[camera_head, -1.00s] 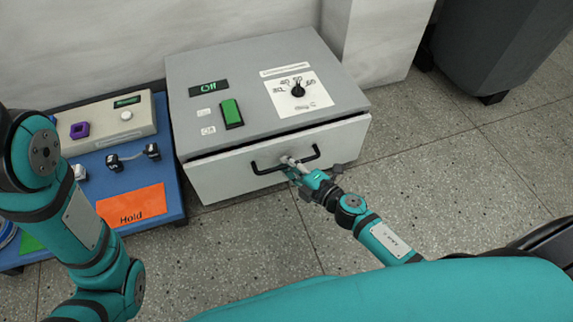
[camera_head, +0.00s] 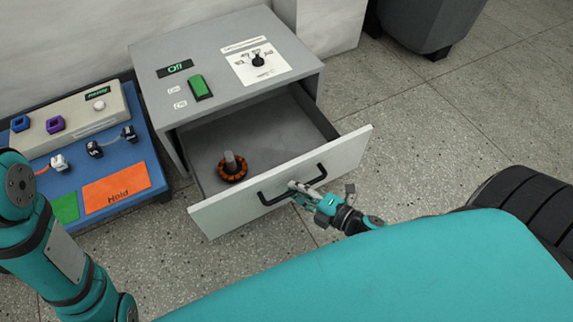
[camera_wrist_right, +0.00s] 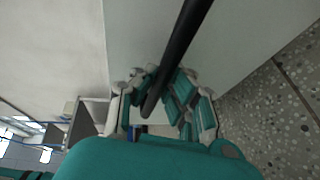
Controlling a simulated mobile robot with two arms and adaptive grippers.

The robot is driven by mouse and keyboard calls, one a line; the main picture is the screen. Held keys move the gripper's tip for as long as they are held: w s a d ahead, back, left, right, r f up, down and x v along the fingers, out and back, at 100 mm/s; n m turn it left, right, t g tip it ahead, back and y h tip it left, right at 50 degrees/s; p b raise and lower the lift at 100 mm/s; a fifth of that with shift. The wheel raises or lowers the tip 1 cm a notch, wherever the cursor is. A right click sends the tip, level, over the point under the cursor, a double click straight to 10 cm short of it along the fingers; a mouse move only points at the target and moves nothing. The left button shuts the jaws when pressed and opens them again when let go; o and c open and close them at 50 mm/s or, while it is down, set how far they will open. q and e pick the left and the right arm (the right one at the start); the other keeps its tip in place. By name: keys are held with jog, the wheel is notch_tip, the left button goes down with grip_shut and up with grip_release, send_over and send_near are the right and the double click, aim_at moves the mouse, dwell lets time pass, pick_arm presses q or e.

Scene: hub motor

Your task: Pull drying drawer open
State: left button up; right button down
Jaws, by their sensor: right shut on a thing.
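The drying drawer (camera_head: 225,216) is pulled out of the grey drying box (camera_head: 222,62), and its inside shows. A round orange and black motor part with a grey upright shaft (camera_head: 232,168) stands on the drawer floor towards the left. My right gripper (camera_head: 297,190) is shut on the black drawer handle (camera_head: 273,199) at the drawer's front. In the right wrist view the black handle bar (camera_wrist_right: 175,60) runs between the fingers of my right gripper (camera_wrist_right: 160,95). My left arm comes in at the left, but its gripper is out of the picture.
A blue table (camera_head: 143,143) on the left holds an orange "Hold" mat (camera_head: 116,188), a green mat (camera_head: 65,208), a tester box (camera_head: 70,122) and small connectors. The box top has a green switch (camera_head: 200,87) and a dial (camera_head: 258,60). A grey bin (camera_head: 425,25) stands at the back right.

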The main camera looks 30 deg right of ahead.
jog(key=shift+s+r, duration=0.1)
jog(key=shift+s, duration=1.55)
jog(key=c, duration=1.3)
grip_release()
jog(key=shift+c, duration=0.2)
jog(key=shift+s, duration=0.1)
jog(key=v, duration=1.2)
